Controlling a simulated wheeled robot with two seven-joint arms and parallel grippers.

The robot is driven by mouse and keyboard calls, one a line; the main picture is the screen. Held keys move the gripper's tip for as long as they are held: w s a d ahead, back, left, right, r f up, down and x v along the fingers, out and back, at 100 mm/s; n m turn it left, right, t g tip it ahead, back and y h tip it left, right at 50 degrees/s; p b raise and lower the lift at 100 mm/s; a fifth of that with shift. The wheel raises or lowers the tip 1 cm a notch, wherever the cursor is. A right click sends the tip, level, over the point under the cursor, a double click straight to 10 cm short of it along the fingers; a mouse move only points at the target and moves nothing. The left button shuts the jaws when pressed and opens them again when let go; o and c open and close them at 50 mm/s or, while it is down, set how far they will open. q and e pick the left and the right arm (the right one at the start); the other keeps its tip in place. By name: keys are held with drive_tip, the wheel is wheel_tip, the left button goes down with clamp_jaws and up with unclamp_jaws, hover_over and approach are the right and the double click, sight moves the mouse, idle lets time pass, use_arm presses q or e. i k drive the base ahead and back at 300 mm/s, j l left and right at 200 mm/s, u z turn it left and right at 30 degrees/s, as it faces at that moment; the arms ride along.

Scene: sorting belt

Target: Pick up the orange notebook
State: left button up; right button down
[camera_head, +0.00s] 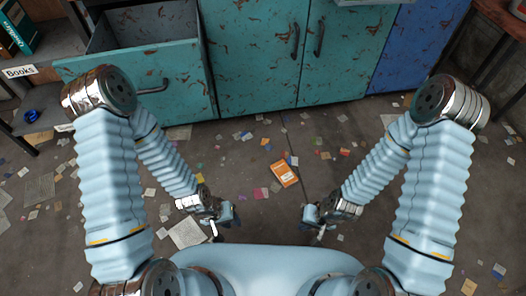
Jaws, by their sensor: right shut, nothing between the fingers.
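An orange notebook (285,174) lies flat on the floor near the middle of the head view, slightly turned, with a pale band at its lower edge. My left gripper (217,234) is left of and nearer than the notebook, clear of it; its finger gap is too small to make out. My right gripper (320,234) is right of and nearer than the notebook. It is shut and empty.
Many small paper scraps litter the floor. Teal cabinets (255,60) stand at the back, with an open drawer (140,76) at the left. A shelf labelled Books (20,71) stands far left, a wooden table (508,18) far right.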

sight(284, 173)
drive_tip(key=l+u, duration=0.1)
drive_tip(key=u, duration=0.3)
drive_tip(key=l+u, duration=0.15)
drive_tip(key=u, duration=0.25)
drive_tip(key=l+u, duration=0.2)
drive_tip(key=l, duration=0.25)
drive_tip(key=k+l+u, duration=0.25)
drive_tip(key=l, duration=0.2)
drive_tip(key=l+u, duration=0.2)
drive_tip(key=l, duration=0.3)
drive_tip(key=k+l+u, duration=0.2)
drive_tip(key=l, duration=1.1)
drive_tip(key=k+l, duration=0.15)
drive_tip(key=l, duration=0.7)
drive_tip(key=i+l+u, duration=0.05)
